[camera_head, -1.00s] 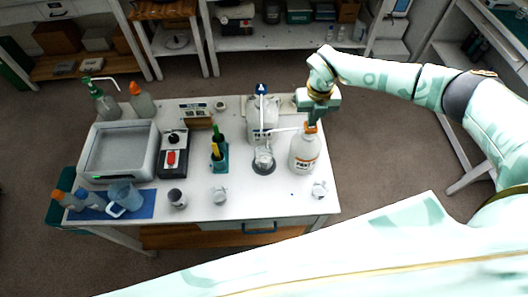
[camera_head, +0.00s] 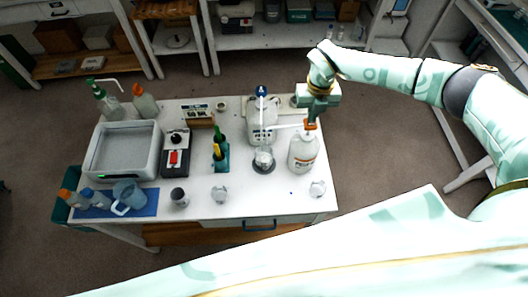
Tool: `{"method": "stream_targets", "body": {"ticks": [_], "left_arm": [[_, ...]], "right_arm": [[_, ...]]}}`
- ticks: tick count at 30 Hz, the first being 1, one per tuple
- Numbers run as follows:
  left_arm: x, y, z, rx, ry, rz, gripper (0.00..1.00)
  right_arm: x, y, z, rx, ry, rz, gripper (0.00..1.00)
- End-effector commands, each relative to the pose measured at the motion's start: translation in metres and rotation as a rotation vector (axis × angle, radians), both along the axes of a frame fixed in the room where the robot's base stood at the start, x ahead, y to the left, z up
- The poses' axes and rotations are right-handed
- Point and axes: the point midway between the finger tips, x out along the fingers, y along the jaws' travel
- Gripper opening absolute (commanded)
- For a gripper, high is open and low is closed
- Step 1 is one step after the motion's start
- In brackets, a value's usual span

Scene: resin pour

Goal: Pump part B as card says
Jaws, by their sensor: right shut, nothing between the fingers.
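The part B jug (camera_head: 303,156), a white bottle with an orange pump head (camera_head: 310,126), stands at the right of the white bench. Its white spout points left over a clear cup (camera_head: 264,156) on a dark round base. My right gripper (camera_head: 313,117) is shut and empty, right above the orange pump head; I cannot tell whether it touches it. The part A jug (camera_head: 261,112), with a blue top marked A, stands behind the cup. A small card on a wooden stand (camera_head: 200,120) is at the back; its writing is too small to read. My left gripper is not in view.
A white tray-like machine (camera_head: 123,152) and a dark device with a red switch (camera_head: 176,155) stand at the left. A green holder with tools (camera_head: 220,157) is mid-bench. Bottles and a jug stand on a blue mat (camera_head: 140,203). Small cups stand along the front.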

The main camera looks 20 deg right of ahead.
Motion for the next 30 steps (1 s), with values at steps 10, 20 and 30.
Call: {"method": "stream_targets", "body": {"ticks": [10, 20, 30], "left_arm": [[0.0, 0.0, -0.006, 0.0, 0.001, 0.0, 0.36], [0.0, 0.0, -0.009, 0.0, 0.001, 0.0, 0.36], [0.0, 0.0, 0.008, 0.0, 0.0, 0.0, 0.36]], "right_arm": [[0.0, 0.0, -0.009, 0.0, 0.0, 0.0, 0.0], [-0.001, 0.0, -0.014, 0.0, 0.001, 0.0, 0.0], [0.0, 0.0, 0.003, 0.0, 0.001, 0.0, 0.0]]}}
